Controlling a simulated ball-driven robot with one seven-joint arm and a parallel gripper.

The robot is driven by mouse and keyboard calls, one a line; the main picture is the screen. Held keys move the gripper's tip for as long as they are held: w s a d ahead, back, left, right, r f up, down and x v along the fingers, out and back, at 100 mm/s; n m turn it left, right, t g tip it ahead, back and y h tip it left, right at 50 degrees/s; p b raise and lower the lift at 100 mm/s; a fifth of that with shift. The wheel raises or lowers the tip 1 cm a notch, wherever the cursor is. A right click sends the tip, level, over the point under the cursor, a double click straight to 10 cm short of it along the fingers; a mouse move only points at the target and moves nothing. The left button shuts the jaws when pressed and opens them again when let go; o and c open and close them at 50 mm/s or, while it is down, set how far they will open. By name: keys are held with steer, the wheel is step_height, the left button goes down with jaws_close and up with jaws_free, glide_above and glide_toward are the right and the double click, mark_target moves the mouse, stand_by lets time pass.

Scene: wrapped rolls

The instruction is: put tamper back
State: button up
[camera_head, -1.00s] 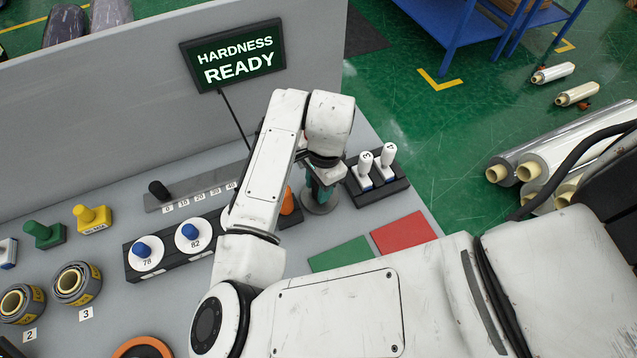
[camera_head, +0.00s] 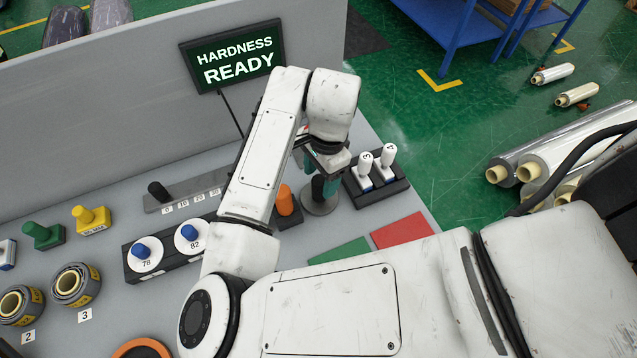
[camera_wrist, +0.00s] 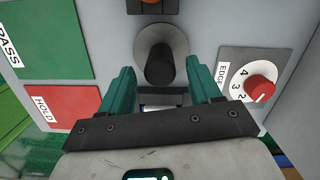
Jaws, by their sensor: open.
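The tamper, a dark upright handle on a round grey base (camera_head: 321,205), stands on the grey bench in the head view. In the wrist view its black handle (camera_wrist: 160,66) rises from the middle of the grey disc. My gripper (camera_head: 319,177) is above it, pointing down. In the wrist view the two teal fingers of my gripper (camera_wrist: 159,70) are spread apart, one each side of the handle, with visible gaps. The handle's lower part is partly hidden by my fingers in the head view.
An orange-topped piece (camera_head: 285,200) stands close left of the tamper. A black rack (camera_head: 378,185) with white-handled numbered pieces is close right. A green pad (camera_head: 340,251) and red HOLD pad (camera_head: 403,231) lie in front. An EDGE dial (camera_wrist: 260,88) shows in the wrist view.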

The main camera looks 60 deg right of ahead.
steer(key=r, duration=0.5)
steer(key=d+r, duration=0.1)
steer(key=r, duration=0.2)
steer(key=shift+s, duration=0.2)
steer(key=shift+a, duration=0.1)
